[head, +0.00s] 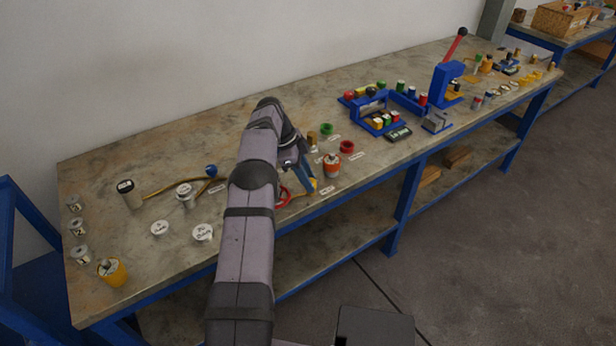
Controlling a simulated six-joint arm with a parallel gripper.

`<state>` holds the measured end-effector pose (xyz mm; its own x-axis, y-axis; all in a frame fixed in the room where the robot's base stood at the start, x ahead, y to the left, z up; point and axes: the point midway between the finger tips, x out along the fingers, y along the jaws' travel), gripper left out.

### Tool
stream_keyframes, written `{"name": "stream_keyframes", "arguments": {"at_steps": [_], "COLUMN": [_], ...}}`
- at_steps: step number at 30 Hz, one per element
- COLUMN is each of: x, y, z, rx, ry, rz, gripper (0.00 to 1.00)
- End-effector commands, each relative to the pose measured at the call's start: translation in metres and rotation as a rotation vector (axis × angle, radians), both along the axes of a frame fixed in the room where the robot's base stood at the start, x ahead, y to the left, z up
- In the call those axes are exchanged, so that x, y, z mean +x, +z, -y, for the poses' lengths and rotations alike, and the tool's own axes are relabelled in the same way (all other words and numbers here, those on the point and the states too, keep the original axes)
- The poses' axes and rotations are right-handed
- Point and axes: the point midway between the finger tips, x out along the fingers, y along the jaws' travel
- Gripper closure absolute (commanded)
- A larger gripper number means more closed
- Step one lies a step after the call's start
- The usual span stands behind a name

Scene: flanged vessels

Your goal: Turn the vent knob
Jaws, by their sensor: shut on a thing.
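My gripper (308,182) is at the front edge of the bench, at the end of my arm, which reaches up from below and bends over the bench. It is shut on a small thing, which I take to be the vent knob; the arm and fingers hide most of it. A yellow patch shows at the fingertips, too small to tell what it is. A red ring (283,197) lies just left of the gripper. An orange vessel with a pale top (332,165) stands just right of it, apart from the fingers as far as I can tell.
The long bench (110,180) holds a yellow vessel (113,272), white lids (202,232), a blue-ended part (211,170), a green ring (327,129) and a red ring (347,147). A blue rack (385,115) and a red-handled press (447,80) stand further right.

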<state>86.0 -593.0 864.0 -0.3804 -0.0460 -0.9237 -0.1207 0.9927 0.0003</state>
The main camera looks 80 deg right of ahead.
Motion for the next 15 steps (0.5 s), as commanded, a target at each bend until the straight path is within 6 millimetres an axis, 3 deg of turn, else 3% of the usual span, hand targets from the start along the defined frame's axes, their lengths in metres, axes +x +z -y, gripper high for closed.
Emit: {"name": "stream_keyframes", "arguments": {"at_steps": [11, 12, 14, 15], "x": [0.0000, 0.0000, 0.0000, -0.0001], "y": [0.0004, 0.0004, 0.0004, 0.0003], "z": [0.0003, 0.0003, 0.0003, 0.0003], "rx": [-0.001, -0.001, -0.001, -0.001], "ry": [-0.005, -0.005, -0.005, -0.005], "rz": [0.001, 0.001, 0.001, 0.001], "gripper": [0.95, 0.70, 0.56, 0.54]}}
